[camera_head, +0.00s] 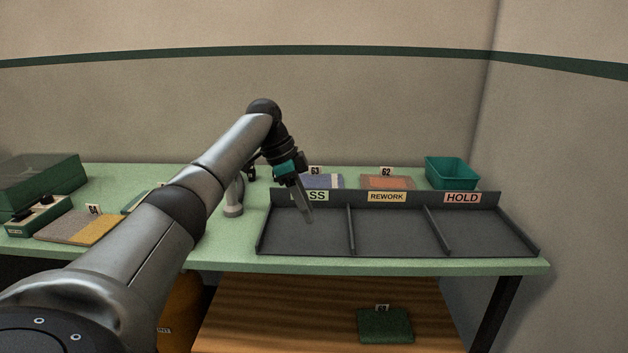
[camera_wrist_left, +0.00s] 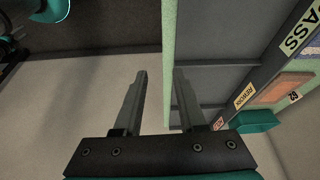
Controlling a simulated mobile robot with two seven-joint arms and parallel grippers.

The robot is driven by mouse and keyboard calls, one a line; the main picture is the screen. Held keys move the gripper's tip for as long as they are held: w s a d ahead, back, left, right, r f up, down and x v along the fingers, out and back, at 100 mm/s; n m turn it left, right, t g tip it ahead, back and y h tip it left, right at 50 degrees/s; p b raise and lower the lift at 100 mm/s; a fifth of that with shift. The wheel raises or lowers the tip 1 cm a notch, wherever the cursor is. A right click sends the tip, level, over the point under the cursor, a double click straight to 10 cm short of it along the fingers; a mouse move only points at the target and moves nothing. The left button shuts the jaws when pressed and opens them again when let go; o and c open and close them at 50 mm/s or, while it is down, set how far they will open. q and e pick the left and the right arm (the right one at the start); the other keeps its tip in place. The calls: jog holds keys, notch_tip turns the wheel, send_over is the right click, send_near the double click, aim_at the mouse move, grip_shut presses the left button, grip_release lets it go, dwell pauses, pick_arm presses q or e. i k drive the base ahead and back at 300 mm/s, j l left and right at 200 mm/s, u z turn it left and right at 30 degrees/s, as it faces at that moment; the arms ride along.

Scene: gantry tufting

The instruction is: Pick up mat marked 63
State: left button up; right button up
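The mat marked 63 (camera_head: 327,181) is a blue-violet mat on the green table, behind the tray's PASS compartment. Its front is partly hidden by the tray's back wall and its left part by my gripper. A bluish corner of it (camera_wrist_left: 314,52) seems to show at the right edge of the left wrist view. My left gripper (camera_head: 308,217) points down in front of the mat, over the PASS compartment. In the left wrist view its two fingers (camera_wrist_left: 160,76) are apart with nothing between them. My right gripper is not identifiable in either view.
A dark three-part tray (camera_head: 390,238) lies along the table's front. The orange mat 62 (camera_head: 388,182) and a teal bin (camera_head: 452,172) stand behind it. Mat 64 (camera_head: 80,228) lies at left, beside a green case (camera_head: 45,178). A green mat (camera_head: 385,325) is on the lower shelf.

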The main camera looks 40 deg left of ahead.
aim_at(315, 179)
jog(key=i+j, duration=0.3)
jog(key=j, duration=0.15)
jog(key=i+j, duration=0.3)
jog(key=j, duration=0.15)
jog(key=i+j, duration=0.6)
jog(key=j, duration=0.25)
